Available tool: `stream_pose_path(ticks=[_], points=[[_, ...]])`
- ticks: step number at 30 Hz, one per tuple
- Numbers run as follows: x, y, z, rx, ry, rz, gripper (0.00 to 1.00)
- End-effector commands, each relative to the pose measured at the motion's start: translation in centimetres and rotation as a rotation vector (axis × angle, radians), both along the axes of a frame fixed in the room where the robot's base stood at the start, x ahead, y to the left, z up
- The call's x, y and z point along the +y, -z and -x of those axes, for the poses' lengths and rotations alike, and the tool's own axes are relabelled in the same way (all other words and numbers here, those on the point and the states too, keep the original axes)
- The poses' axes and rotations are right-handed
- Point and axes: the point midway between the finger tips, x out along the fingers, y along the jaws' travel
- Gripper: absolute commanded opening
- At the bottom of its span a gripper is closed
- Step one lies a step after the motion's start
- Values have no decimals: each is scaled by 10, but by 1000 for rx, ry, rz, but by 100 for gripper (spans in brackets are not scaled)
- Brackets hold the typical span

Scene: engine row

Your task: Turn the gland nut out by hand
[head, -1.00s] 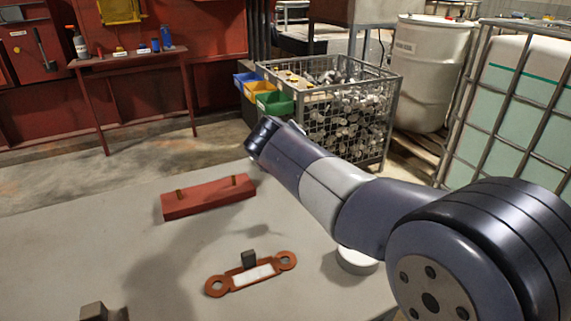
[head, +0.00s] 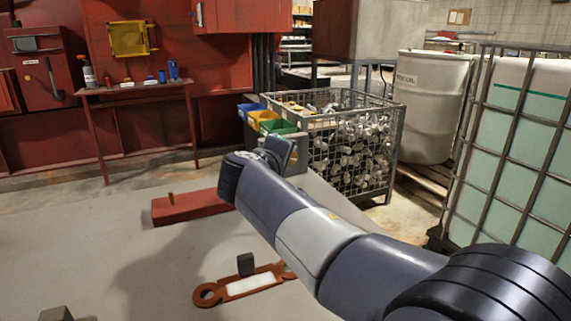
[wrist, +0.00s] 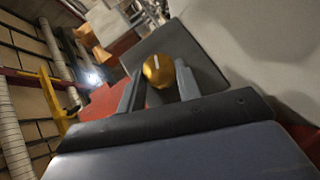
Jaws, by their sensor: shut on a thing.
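The gland nut (wrist: 152,70) shows in the wrist view as a round, brass-coloured piece with a pale mark on its face. My gripper (wrist: 161,80) is shut on it, one finger on each side. A flat dark grey plate (wrist: 200,70) lies behind the nut. I cannot tell whether the nut is still seated in something. In the head view my arm reaches from the lower right, and its end hides the fingertips and the nut.
A wire crate (head: 350,150), coloured bins (head: 275,127) and a white drum (head: 435,105) stand beyond.

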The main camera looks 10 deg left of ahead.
Motion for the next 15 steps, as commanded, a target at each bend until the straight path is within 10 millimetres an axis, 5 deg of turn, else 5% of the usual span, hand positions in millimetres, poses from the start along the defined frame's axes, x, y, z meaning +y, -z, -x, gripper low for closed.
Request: stream_pose_path(ticks=[11, 12, 15], points=[[0, -2, -1, -8, -2, 2, 10], [0, -2, -1, -7, -2, 2, 35], [0, -2, -1, -6, -1, 2, 43]])
